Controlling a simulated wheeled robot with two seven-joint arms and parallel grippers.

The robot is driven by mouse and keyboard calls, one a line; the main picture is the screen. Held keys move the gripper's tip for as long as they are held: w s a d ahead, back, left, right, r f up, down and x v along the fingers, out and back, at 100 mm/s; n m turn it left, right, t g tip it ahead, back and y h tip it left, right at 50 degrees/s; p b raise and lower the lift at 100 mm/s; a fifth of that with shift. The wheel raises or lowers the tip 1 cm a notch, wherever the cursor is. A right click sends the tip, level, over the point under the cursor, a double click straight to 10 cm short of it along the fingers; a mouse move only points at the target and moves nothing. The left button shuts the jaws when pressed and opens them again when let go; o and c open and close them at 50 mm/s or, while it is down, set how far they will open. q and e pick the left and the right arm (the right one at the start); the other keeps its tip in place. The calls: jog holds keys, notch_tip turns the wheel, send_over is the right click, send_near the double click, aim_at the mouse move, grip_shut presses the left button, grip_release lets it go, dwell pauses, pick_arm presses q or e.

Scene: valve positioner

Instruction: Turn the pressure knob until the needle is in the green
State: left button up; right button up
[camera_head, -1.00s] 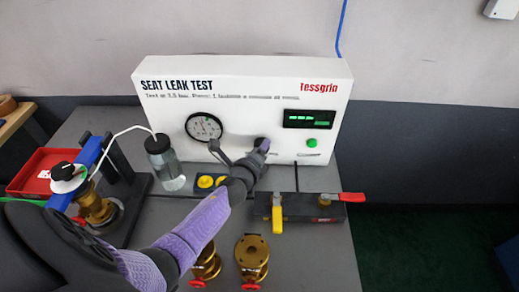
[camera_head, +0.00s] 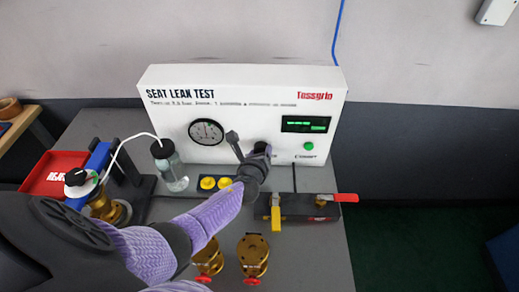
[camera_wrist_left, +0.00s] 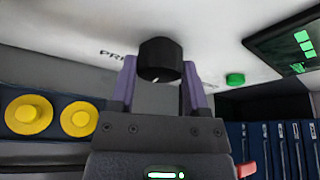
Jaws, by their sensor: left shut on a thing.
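The black pressure knob (camera_head: 262,148) is on the front of the white seat leak test box (camera_head: 175,95). In the left wrist view, the knob (camera_wrist_left: 160,58) sits between the two purple fingers of my left gripper (camera_wrist_left: 160,82), which is shut on it. In the head view my left gripper (camera_head: 249,147) partly covers the knob. The round gauge (camera_head: 206,132) with a white face and black rim is left of the knob. Its needle and any green band are too small to read. My right gripper is not in view.
A lit green display (camera_head: 306,124) and a green button (camera_head: 308,146) are right of the knob. Yellow buttons (camera_head: 216,183), a clear bottle (camera_head: 173,170), a block with yellow and red handles (camera_head: 297,207) and brass valves (camera_head: 252,255) stand around my arm. A red tray (camera_head: 50,170) is at left.

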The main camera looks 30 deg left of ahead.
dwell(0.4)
pick_arm(q)
jog(key=o, duration=1.3)
jog(key=p+v, duration=0.5)
jog(key=v, duration=0.5)
jog(key=shift+w, duration=0.1)
